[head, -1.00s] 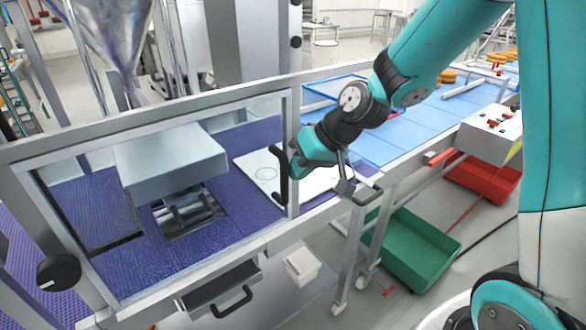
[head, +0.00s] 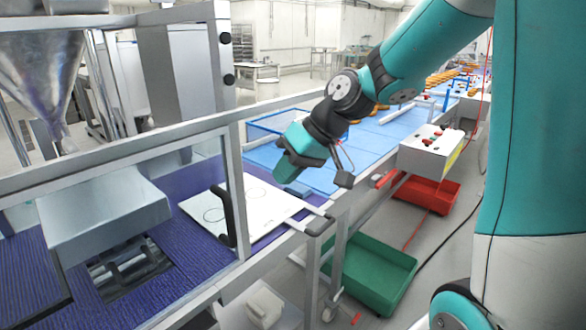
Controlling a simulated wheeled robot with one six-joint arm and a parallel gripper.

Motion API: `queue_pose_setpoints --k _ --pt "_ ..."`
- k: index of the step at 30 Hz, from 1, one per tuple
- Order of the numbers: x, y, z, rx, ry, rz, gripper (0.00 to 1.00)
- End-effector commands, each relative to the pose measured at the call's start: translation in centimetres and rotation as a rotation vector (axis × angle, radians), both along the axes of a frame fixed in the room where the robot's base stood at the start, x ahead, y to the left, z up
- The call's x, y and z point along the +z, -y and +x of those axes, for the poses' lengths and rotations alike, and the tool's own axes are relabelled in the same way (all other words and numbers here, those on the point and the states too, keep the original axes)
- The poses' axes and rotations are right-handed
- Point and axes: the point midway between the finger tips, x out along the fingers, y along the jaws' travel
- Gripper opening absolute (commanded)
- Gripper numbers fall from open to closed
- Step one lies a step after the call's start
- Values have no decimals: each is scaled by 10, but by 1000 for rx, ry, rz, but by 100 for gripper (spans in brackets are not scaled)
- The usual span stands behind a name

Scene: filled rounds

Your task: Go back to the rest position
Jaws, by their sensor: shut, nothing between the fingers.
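My gripper (head: 282,180) is at the end of my teal arm, above the conveyor line near the right edge of a white board (head: 238,207). Its fingers point down and are mostly hidden behind the teal wrist housing. Nothing shows held in it. The board has round outlines drawn on it and lies on the purple belt (head: 185,255).
A framed guard door with a black handle (head: 228,218) stands left of my gripper. A grey machine block (head: 105,215) is behind it. A blue belt (head: 400,125) runs back right, with a control box (head: 428,150) beside it. Green (head: 370,272) and red (head: 425,193) crates stand on the floor.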

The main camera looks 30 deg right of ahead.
Motion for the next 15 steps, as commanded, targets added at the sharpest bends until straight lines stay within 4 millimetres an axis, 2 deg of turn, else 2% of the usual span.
queue_pose_setpoints --k 4,11,14,15 --pt "13 8 -5 0 2 0 0" --pt "18 10 -8 2 -1 0 0" --pt "18 -4 -15 29 -10 -9 0" --pt "17 -15 -22 54 -19 -18 0"
